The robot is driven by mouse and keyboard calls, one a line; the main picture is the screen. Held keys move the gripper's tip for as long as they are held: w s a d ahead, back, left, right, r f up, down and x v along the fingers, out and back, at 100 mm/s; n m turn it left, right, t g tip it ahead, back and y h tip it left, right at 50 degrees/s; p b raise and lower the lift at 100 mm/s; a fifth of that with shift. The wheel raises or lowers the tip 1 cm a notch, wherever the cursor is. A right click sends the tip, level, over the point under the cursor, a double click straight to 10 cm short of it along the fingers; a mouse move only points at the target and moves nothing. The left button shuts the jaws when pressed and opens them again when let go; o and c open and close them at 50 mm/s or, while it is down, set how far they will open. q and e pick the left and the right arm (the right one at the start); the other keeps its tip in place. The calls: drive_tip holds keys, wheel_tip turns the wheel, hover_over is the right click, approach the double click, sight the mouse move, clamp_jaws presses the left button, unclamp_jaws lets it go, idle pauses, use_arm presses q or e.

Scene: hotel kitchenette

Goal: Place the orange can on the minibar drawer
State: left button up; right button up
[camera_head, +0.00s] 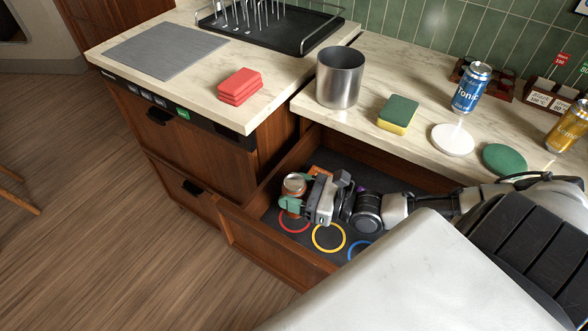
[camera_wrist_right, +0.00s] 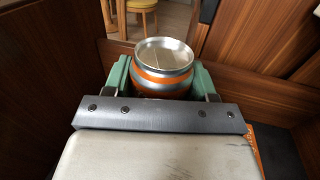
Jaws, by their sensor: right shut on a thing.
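The orange can (camera_head: 295,184), with a silver top, is upright between the green fingers of my right gripper (camera_head: 292,195). The gripper is shut on it, inside the open minibar drawer (camera_head: 270,248), over the left part near the red ring (camera_head: 283,226). In the right wrist view the can (camera_wrist_right: 163,75) sits between the green fingers of the right gripper (camera_wrist_right: 162,84), its lower part hidden. Whether its base touches the drawer floor cannot be told. My left gripper is not in view.
Yellow (camera_head: 315,240) and blue rings mark the dark drawer floor beside the red one. An orange item (camera_head: 320,170) lies behind the gripper. The counter above holds a steel canister (camera_head: 340,78), sponge (camera_head: 398,114), tonic can (camera_head: 471,88) and coasters. Wooden drawer walls stand close around.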

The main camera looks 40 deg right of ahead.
drive_tip(key=shift+f, duration=1.3)
drive_tip(key=shift+f+b, duration=0.15)
drive_tip(key=shift+b, duration=0.2)
drive_tip(key=o, duration=1.1)
drive_tip(key=shift+s+d+p, duration=0.15)
drive_tip(key=shift+s+p, duration=0.1)
drive_tip(key=shift+p, duration=0.05)
drive_tip(key=p+v, duration=0.2)
drive_tip(key=v, duration=0.9)
drive_tip(key=shift+s+d+p, duration=0.15)
drive_tip(key=shift+p, duration=0.15)
